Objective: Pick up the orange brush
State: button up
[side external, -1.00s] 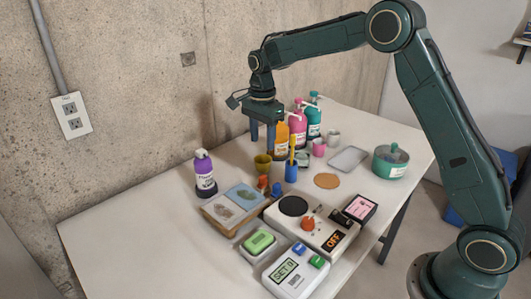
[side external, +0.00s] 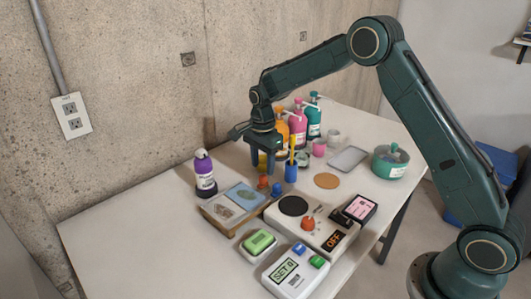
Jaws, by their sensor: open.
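A slim yellow-orange stick, which may be the handle of the orange brush (side external: 292,148), stands upright in a blue holder (side external: 291,173). Its lower end is hidden in the holder. My gripper (side external: 263,167) points down just left of it, open, with its fingers apart. The fingers hang around or in front of an olive cup, which they mostly hide; I cannot tell whether they touch it. A small orange piece (side external: 263,182) and a small blue piece (side external: 277,189) stand just below the fingertips in the picture.
Several pump bottles, orange, pink (side external: 298,126) and teal (side external: 314,120), stand close behind. A purple bottle (side external: 204,174) stands left. A white scale-like device (side external: 315,226), a green-topped block (side external: 259,242) and a timer (side external: 295,272) fill the front. The table's left side is clear.

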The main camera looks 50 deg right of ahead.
aim_at(263, 175)
jog(key=shift+f, duration=2.6)
grip_shut()
